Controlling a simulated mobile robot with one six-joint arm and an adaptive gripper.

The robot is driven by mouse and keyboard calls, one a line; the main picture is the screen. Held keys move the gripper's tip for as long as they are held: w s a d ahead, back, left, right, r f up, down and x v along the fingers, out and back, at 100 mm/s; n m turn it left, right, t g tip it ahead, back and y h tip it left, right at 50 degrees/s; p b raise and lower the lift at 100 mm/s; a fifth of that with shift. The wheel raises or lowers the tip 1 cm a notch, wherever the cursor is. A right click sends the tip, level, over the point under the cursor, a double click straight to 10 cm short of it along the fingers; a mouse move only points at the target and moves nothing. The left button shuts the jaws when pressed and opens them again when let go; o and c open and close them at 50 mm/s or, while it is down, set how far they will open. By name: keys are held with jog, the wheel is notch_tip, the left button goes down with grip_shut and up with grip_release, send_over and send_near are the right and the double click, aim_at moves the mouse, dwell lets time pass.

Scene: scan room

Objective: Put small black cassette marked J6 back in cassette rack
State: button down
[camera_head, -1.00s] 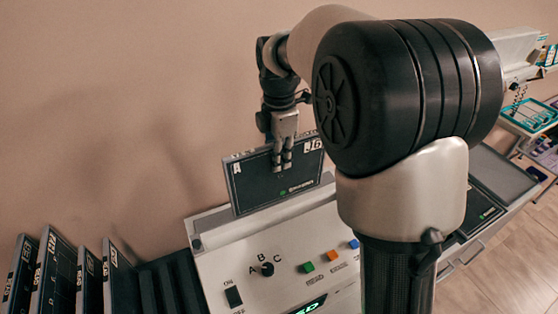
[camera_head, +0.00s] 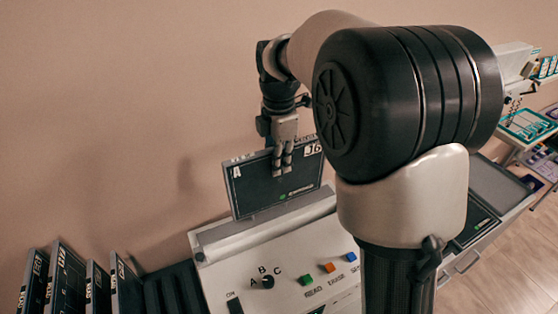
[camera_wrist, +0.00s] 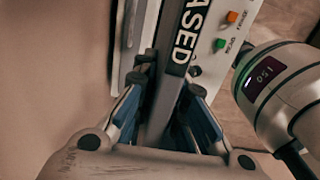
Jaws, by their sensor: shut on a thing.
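My gripper (camera_head: 284,158) is shut on the top edge of a black cassette (camera_head: 255,192) marked "A" at its left and what reads like "J6" at its right. The cassette is upright, over or at the back of the grey console; I cannot tell whether it touches. In the wrist view the fingers (camera_wrist: 168,92) clasp the cassette edge, which bears the letters "ASED" (camera_wrist: 186,38). The cassette rack (camera_head: 172,288) is at the lower left, with several black cassettes (camera_head: 70,280) upright at its left and empty slots at its right.
The console (camera_head: 225,255) has an A-B-C knob (camera_head: 267,282) and green, orange and blue buttons (camera_head: 330,267). A wall stands close behind. My arm covers the console's right part. A cart with teal-edged items (camera_head: 528,125) is at the far right.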

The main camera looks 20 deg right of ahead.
jog(key=shift+r+p, duration=1.65)
jog(key=shift+r, duration=0.45)
jog(key=shift+f, duration=0.1)
